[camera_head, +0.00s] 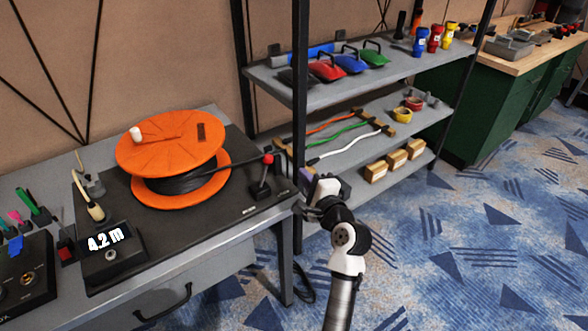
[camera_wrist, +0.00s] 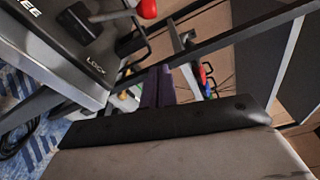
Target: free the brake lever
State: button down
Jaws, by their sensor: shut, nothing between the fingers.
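The brake lever (camera_head: 263,177) is a short dark lever with a red knob, on a black base at the right end of the bench's black panel. It leans a little to the right in the head view. In the wrist view its red knob (camera_wrist: 147,9) is at the top edge, and the panel beside its base carries a partly cut-off label and a "LOCK" label. My gripper (camera_head: 306,181) is just right of the lever, beyond the bench edge and apart from the knob. Its purple fingers (camera_wrist: 158,86) are shut and empty.
An orange cable reel (camera_head: 170,140) stands left of the lever, with black cable running toward it. A display (camera_head: 108,245) reads 4.2 m. A dark rack post (camera_head: 299,100) and shelves (camera_head: 330,150) stand close behind my gripper. The patterned floor at right is clear.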

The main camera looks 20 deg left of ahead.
aim_at(267, 160)
jog(key=w+a+p, duration=0.3)
jog(key=a, duration=0.5)
jog(key=shift+w+r+p, duration=0.15)
jog(key=shift+r+p, duration=0.2)
jog(key=shift+s+a+r+n, duration=0.15)
jog(key=shift+s+n, duration=0.1)
jog(key=shift+n, duration=0.15)
jog(key=shift+s+a, duration=0.1)
jog(key=shift+s+a+r+n+t+y+b, duration=0.2)
jog(key=shift+s+a+n+b, duration=0.15)
jog(key=shift+s+n+b, duration=0.3)
jog(key=shift+s+a+r+n+t+y+b, duration=0.15)
jog(key=shift+s+a+n+b, duration=0.25)
jog(key=shift+n, duration=0.45)
jog(key=shift+s+a+r+n+y+b, duration=0.1)
jog(key=shift+s+a+n+b, duration=0.35)
jog(key=shift+n+b, duration=0.3)
jog(key=shift+s+a+r+n+y+b, duration=0.15)
jog(key=shift+s+a+n+b, duration=0.25)
jog(key=shift+n, duration=0.45)
jog(key=shift+s+a+f+n+y+b, duration=0.1)
jog(key=shift+s+a+n+b, duration=0.2)
jog(key=shift+s+n+b, duration=0.4)
